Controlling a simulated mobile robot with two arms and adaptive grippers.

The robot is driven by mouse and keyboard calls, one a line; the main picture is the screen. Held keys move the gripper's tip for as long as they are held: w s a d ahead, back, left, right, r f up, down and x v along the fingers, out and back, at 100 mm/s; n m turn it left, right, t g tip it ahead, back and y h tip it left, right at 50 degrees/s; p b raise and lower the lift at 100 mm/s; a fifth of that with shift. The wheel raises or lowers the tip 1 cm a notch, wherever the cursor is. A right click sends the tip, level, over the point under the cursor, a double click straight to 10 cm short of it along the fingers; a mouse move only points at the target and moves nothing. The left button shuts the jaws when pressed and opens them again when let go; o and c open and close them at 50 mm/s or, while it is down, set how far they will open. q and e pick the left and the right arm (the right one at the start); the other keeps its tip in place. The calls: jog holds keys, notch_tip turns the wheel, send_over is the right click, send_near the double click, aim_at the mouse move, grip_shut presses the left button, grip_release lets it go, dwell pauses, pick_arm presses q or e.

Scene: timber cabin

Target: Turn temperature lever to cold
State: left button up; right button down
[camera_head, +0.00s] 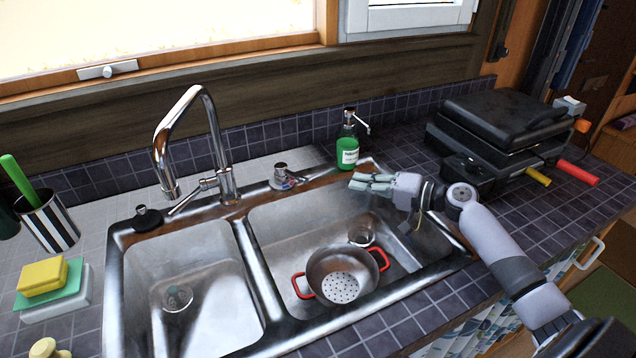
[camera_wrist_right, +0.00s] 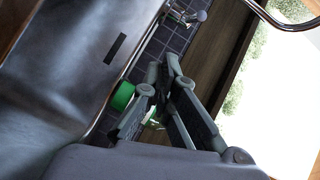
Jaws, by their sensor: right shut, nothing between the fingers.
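A short chrome lever (camera_head: 281,172) with red and blue marks at its base stands on the sink's back rim, right of the faucet. A similar small chrome fitting (camera_wrist_right: 192,18) shows near the top of the right wrist view. My right gripper (camera_head: 360,182) is over the back right of the right basin, in front of the soap bottle, its fingers pointing left toward the lever with a clear gap between. In the wrist view its fingers (camera_wrist_right: 166,76) are shut and empty. The lever's exact angle is too small to tell. My left gripper is not in view.
The tall chrome faucet (camera_head: 213,125) with its side handle (camera_head: 194,193) stands left of the lever. A green soap bottle (camera_head: 347,150) stands behind my gripper. A red-handled colander (camera_head: 335,266) sits in the right basin. A black grill (camera_head: 500,125) is at right.

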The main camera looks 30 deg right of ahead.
aim_at(292, 175)
jog(key=shift+m+t, duration=0.4)
jog(key=shift+m, duration=0.2)
jog(key=w+a, duration=0.1)
jog(key=w, duration=0.1)
jog(key=w+a+r+p, duration=0.1)
jog(key=w+a, duration=0.1)
jog(key=w, duration=0.1)
jog(key=w+a+r+p, duration=0.1)
jog(key=w, duration=0.2)
jog(key=shift+w+a+r, duration=0.25)
pick_arm(q)
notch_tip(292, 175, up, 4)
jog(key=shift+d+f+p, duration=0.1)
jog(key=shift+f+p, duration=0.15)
jog(key=shift+p, duration=0.8)
pick_arm(e)
jog(key=a, duration=0.1)
jog(key=s+a, duration=0.1)
jog(key=a+f, duration=0.1)
jog(key=shift+s+a+f, duration=0.1)
jog(key=shift+s+a, duration=0.1)
jog(key=shift+s, duration=0.1)
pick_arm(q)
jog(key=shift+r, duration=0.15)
